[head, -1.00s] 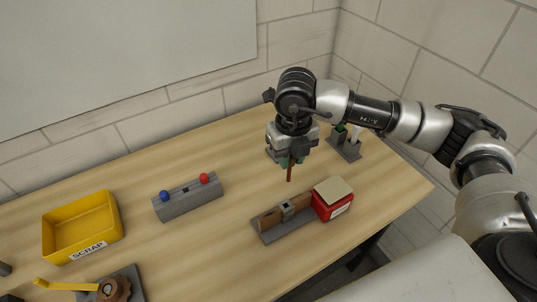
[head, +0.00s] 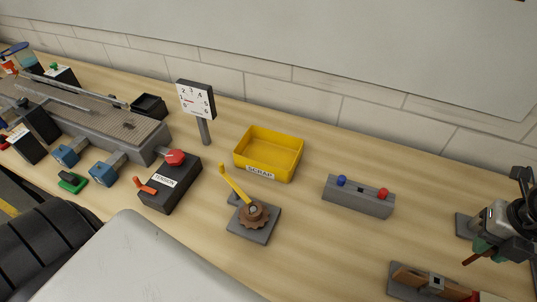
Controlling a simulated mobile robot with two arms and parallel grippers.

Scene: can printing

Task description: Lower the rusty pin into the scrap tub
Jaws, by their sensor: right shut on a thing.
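The yellow scrap tub (head: 284,176), labelled SCRAP on its front, stands on the table near the middle of the head view and looks empty. My right gripper (head: 484,249) is at the right edge of the view, well to the right of the tub. It is shut on the rusty pin (head: 471,260), a short reddish-brown rod that sticks out tilted below the fingers. Part of the pin is hidden in the jaws. My left gripper is not in view.
Between tub and gripper stands a grey block (head: 358,202) with a blue and a red knob. A yellow-handled crank (head: 252,210) is in front of the tub, a dial gauge (head: 197,100) behind left. A wooden-topped fixture (head: 420,283) is at lower right.

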